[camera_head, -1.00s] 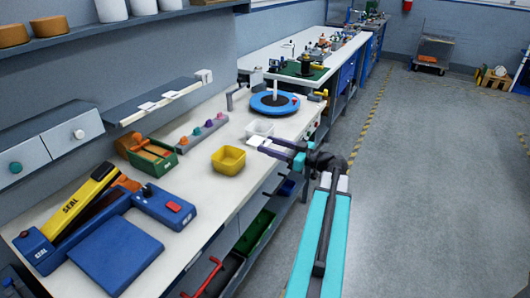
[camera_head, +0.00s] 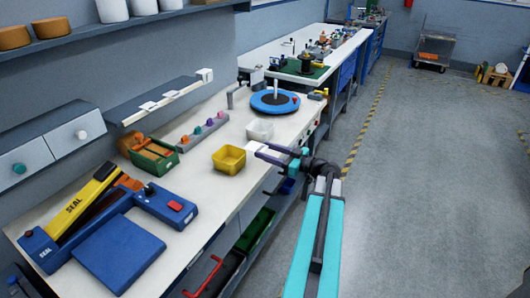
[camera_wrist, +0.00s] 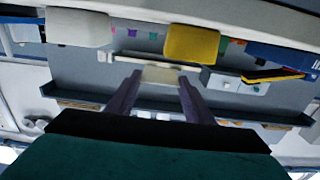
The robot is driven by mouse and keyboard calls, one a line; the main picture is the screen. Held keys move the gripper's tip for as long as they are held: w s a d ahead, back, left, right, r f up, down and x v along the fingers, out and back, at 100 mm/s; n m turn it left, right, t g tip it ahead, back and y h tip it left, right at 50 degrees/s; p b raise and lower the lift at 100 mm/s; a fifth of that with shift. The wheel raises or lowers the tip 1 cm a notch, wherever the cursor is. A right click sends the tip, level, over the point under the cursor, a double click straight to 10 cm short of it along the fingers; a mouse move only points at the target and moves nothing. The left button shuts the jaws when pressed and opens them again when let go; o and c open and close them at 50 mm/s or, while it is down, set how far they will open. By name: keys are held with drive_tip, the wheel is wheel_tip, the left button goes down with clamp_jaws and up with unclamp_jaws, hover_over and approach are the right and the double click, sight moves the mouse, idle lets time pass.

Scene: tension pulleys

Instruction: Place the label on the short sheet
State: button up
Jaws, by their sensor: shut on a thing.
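My gripper (camera_head: 258,149) is over the front edge of the workbench, right of the yellow bin. Its fingers are shut on a small pale flat piece, which looks like the label (camera_head: 252,146). In the wrist view the pale piece (camera_wrist: 160,74) sits between the two purple fingertips.
The yellow bin (camera_head: 229,158) and white bin (camera_head: 260,130) stand close to my gripper. A blue disc with a post (camera_head: 275,103) is farther back. A green box (camera_head: 155,158) and blue sealer (camera_head: 120,250) stand left. The bench centre is mostly clear.

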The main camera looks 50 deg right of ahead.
drive_tip(key=shift+f+b, duration=0.8)
drive_tip(key=shift+b, duration=0.5)
idle(0.4)
drive_tip(key=o, duration=1)
drive_tip(key=shift+r+p, duration=0.6)
drive_tip(key=shift+p, duration=0.35)
drive_tip(key=shift+r+p, duration=0.25)
drive_tip(key=shift+p, duration=0.3)
drive_tip(key=b+v, duration=0.1)
drive_tip(key=v, duration=0.5)
drive_tip(key=b+v, duration=0.2)
drive_tip(key=v, duration=0.4)
drive_tip(key=shift+f+b, duration=0.25)
drive_tip(key=shift+b, duration=0.05)
